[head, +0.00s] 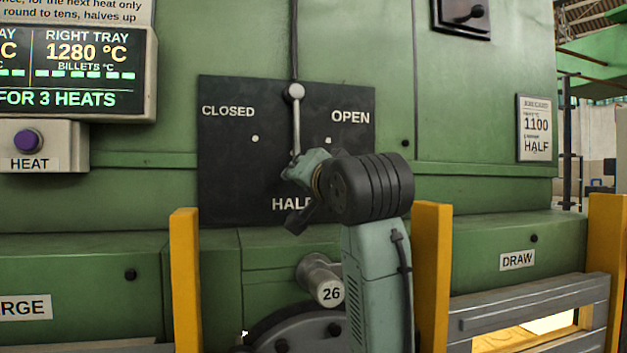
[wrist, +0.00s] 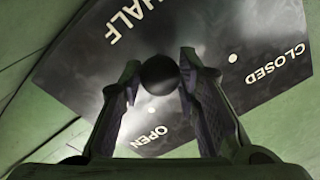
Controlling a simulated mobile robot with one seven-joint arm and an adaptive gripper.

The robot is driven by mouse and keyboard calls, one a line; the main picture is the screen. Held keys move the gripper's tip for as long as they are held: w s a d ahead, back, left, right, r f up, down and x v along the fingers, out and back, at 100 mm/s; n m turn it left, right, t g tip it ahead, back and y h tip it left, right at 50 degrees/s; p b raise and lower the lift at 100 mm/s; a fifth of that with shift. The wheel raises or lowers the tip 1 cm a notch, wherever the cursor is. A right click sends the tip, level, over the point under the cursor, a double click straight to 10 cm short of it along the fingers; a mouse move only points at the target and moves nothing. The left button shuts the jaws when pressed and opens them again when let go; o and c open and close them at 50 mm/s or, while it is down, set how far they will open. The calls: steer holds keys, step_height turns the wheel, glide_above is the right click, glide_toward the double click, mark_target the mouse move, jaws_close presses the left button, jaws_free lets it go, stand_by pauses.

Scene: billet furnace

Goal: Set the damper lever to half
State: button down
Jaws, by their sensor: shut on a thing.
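The damper lever (head: 296,122) hangs from a pale pivot on the black damper plate (head: 225,180). Its rod points almost straight down, towards the HALF label (head: 290,204), between CLOSED at left and OPEN at right. My gripper (head: 297,158) is at the rod's lower end and hides the knob in the head view. In the wrist view the dark round knob (wrist: 159,74) sits between the two fingertips of my gripper (wrist: 160,80), which is shut on it. White dots mark the CLOSED and OPEN sides; any dot at HALF is hidden.
A notice (head: 534,128) at right reads 1100 and HALF. The display (head: 85,70) shows 1280 °C for the right tray. A purple HEAT button (head: 28,140) is at left. Yellow posts (head: 185,280) (head: 431,275) flank my arm. A handle marked 26 (head: 322,281) is below.

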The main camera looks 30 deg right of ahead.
steer(key=shift+a, duration=0.15)
steer(key=c, duration=1.2)
jaws_free()
steer(key=v, duration=1.2)
steer(key=shift+f, duration=0.1)
